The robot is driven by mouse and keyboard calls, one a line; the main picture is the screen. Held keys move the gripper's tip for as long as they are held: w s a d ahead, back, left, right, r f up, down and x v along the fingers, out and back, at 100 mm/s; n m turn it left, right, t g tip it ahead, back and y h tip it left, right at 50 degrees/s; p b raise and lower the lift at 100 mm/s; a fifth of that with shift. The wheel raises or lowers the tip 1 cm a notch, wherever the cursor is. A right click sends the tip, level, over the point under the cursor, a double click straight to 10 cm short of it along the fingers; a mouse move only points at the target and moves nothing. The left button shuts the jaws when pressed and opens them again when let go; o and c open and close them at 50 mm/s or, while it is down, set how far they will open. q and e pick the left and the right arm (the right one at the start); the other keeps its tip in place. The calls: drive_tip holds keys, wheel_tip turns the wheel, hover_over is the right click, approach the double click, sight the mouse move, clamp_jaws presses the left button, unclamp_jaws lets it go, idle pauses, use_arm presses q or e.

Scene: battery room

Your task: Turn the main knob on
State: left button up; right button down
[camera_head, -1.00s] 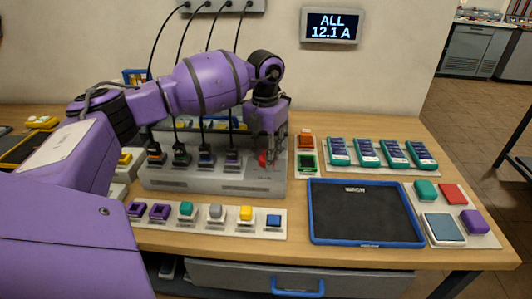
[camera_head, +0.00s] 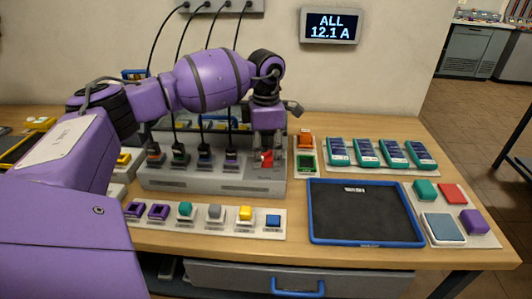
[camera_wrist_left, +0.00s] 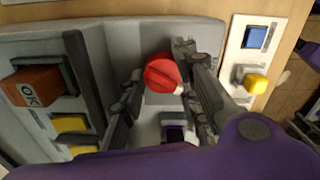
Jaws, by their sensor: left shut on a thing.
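The red main knob (camera_head: 266,158) sits at the right end of the grey charger unit (camera_head: 215,187), with a white mark on its rim. It also shows in the left wrist view (camera_wrist_left: 162,73). My left gripper (camera_head: 267,151) reaches down to it from above. In the left wrist view its fingers (camera_wrist_left: 160,78) lie on both sides of the knob, shut on it. The wall display (camera_head: 331,26) reads "ALL 12.1 A". My right gripper is not in view.
Several plugs with black cables stand in the charger, left of the knob. A button strip (camera_head: 205,222) lies in front. A blue-rimmed black tray (camera_head: 366,241), an orange and green block strip (camera_head: 306,176) and several green-cased meters (camera_head: 367,152) lie to the right.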

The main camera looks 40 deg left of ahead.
use_arm(q)
drive_tip(key=shift+w+a+r+m, duration=0.2)
drive_tip(key=shift+a+m, duration=0.1)
drive_tip(key=shift+m, duration=0.7)
drive_tip(key=shift+r+m, duration=0.1)
drive_tip(key=shift+m, duration=0.2)
drive_tip(key=o, duration=1)
drive_tip(key=shift+w, duration=0.1)
drive_tip(key=shift+f, duration=0.2)
drive_tip(key=shift+d, duration=0.15)
wheel_tip(320, 180, up, 12)
